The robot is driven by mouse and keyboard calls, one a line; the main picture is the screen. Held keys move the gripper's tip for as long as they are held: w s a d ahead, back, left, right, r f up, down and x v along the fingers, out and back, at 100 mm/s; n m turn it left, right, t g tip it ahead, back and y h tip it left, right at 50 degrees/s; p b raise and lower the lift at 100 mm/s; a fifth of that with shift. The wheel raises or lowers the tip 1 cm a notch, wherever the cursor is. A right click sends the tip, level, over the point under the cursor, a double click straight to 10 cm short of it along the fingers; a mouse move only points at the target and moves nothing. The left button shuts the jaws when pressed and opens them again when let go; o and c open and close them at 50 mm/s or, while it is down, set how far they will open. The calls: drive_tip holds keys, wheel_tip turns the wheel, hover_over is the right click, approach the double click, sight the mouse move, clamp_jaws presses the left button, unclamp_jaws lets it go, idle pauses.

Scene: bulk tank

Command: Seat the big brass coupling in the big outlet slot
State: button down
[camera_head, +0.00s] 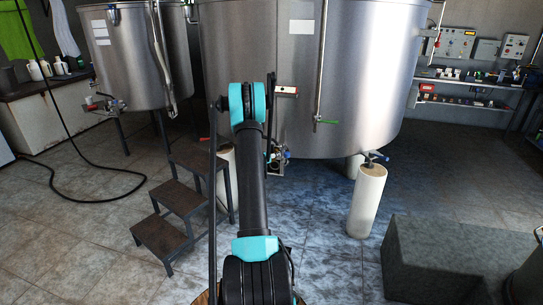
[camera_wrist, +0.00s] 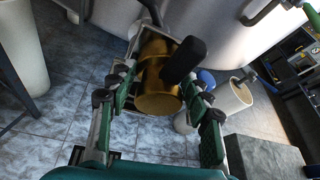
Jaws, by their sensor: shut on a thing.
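The big brass coupling (camera_wrist: 158,88) is a stepped brass cylinder, tilted in the wrist view. My gripper (camera_wrist: 165,82) has its green-and-grey fingers on both sides of it and is shut on it. A dark rounded handle-like part (camera_wrist: 184,60) crosses its upper right; I cannot tell what it belongs to. Above the coupling a grey pipe-like piece (camera_wrist: 150,12) shows in front of the tank wall. The slot itself cannot be made out. In the head view an outlet fitting (camera_head: 280,157) shows low on the large steel tank (camera_head: 365,70). My gripper and the coupling are hidden there behind my arm.
Steps (camera_head: 172,200) stand left of my arm, and a grey block (camera_head: 450,260) lies at the lower right. A black hose (camera_head: 100,198) lies on the tiled floor.

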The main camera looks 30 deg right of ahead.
drive_tip(key=shift+f, duration=1.7)
drive_tip(key=c, duration=0.6)
unclamp_jaws()
drive_tip(key=shift+f, duration=0.1)
drive_tip(key=v, duration=1.2)
